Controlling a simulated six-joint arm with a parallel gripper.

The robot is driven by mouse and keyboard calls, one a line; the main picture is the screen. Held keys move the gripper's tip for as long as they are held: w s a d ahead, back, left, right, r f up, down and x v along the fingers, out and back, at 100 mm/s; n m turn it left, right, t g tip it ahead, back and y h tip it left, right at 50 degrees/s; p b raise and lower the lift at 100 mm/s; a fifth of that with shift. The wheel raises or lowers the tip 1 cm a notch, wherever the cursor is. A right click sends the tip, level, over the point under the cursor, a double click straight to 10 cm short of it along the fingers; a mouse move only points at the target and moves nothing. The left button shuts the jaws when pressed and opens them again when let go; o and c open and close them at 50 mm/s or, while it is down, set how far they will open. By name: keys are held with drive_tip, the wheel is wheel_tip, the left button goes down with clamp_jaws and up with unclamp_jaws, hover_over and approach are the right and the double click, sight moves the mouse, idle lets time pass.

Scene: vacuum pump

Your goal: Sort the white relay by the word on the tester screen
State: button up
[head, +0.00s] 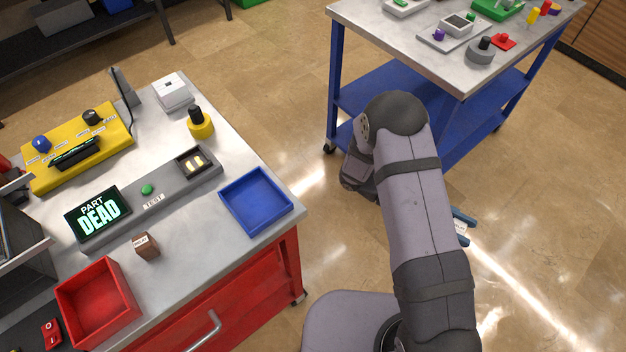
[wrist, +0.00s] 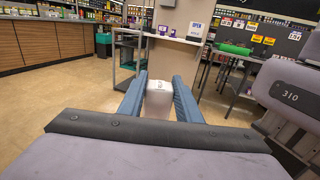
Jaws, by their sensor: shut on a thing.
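The white relay (wrist: 158,100) is between the blue fingers of my gripper (wrist: 158,92) in the wrist view. In the head view my gripper (head: 463,226) shows partly behind my arm, out over the floor right of the bench, with a bit of white between its fingers. The gripper is shut on the relay. The tester (head: 165,203) on the bench has a screen (head: 98,213) reading "PART DEAD". Its socket (head: 197,162) shows bare contacts and holds no part. A red tray (head: 133,318) stands at the front left and a blue tray (head: 285,210) at the right edge; both are empty.
A small brown block (head: 146,246) with a label stands between tester and red tray. A yellow panel (head: 80,150), a yellow-black knob (head: 200,124) and a white box (head: 173,92) stand further back. A blue cart (head: 400,32) with items on top stands beyond my arm.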

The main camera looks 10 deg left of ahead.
drive_tip(key=m+g+y, duration=0.1)
drive_tip(key=r+m+g+y+p, duration=0.1)
drive_tip(key=g, duration=0.1)
drive_tip(key=s+a+r+m+g+y, duration=0.1)
drive_tip(key=g, duration=0.1)
drive_tip(key=shift+a+m+p, duration=0.1)
drive_tip(key=shift+m+p, duration=0.2)
drive_tip(key=shift+m, duration=0.1)
drive_tip(key=s+a+r+m+y+p, duration=0.3)
drive_tip(key=s+a+m+y, duration=0.3)
drive_tip(key=a, duration=1.6)
drive_tip(key=s+a+r+m+t+y+p, duration=0.1)
drive_tip(key=s+a+r+m+y+p, duration=0.2)
drive_tip(key=a, duration=1.9)
drive_tip(key=s+a+r+m+y+p, duration=0.3)
drive_tip(key=s+a+m+y, duration=0.7)
drive_tip(key=a+y, duration=0.8)
drive_tip(key=s+a+r, duration=0.2)
drive_tip(key=s+a, duration=0.1)
drive_tip(key=a, duration=0.1)
drive_tip(key=shift+a+t+p, duration=0.4)
drive_tip(key=shift+s+f, duration=0.1)
drive_tip(key=shift+f, duration=0.1)
drive_tip(key=b, duration=0.4)
hover_over(112, 305)
drive_tip(key=shift+f, duration=2.85)
